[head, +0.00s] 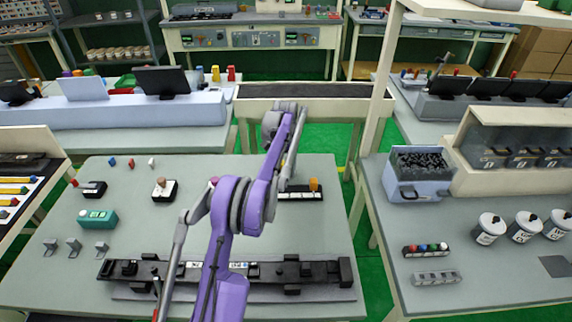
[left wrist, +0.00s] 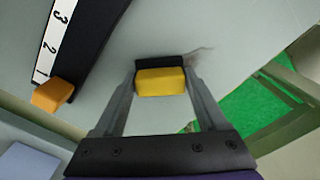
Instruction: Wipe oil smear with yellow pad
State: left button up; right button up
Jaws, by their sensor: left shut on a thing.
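In the left wrist view, my left gripper (left wrist: 160,84) is shut on the yellow pad (left wrist: 160,86), with a finger on either side. A dark strip (left wrist: 160,63) lies along the pad's far edge. A faint brownish smear (left wrist: 201,54) shows on the grey table just beyond the pad's upper right corner. I cannot tell whether the pad touches the table. In the head view, my purple left arm reaches over the table (head: 130,220); its gripper, the pad and the smear cannot be made out there. My right gripper is not in view.
A black numbered rack (head: 298,194) with an orange block (head: 314,184) stands beside my arm. A long black rail (head: 320,273) lies along the front. A teal box (head: 97,219), small clips (head: 74,245) and a red-knobbed black block (head: 94,188) are at left.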

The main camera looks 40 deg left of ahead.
pick_arm(q)
jog(key=shift+s+d, duration=0.4)
jog(key=shift+s, duration=0.1)
jog(key=shift+s+a+f+b, duration=0.1)
jog(key=shift+s+a+b, duration=0.2)
jog(key=shift+a, duration=0.2)
jog(key=shift+s+a, duration=0.2)
jog(key=shift+w+a+r+p, duration=0.25)
jog(key=shift+w+a+p, duration=0.2)
jog(key=shift+w+a+f+p, duration=0.1)
jog(key=shift+w+a+p, duration=0.7)
jog(key=shift+w, duration=0.35)
jog(key=shift+s+a+f, duration=0.1)
jog(key=shift+a, duration=0.05)
jog(key=shift+s+a+f, duration=0.1)
jog(key=shift+s+a, duration=0.4)
jog(key=shift+s, duration=0.1)
jog(key=shift+s+d+f+b, duration=0.2)
jog(key=shift+s+d+b, duration=0.2)
jog(key=shift+s+b, duration=0.25)
jog(key=shift+s+d+r+b, duration=0.25)
jog(key=shift+s+d+b, duration=0.45)
jog(key=shift+s+d, duration=0.2)
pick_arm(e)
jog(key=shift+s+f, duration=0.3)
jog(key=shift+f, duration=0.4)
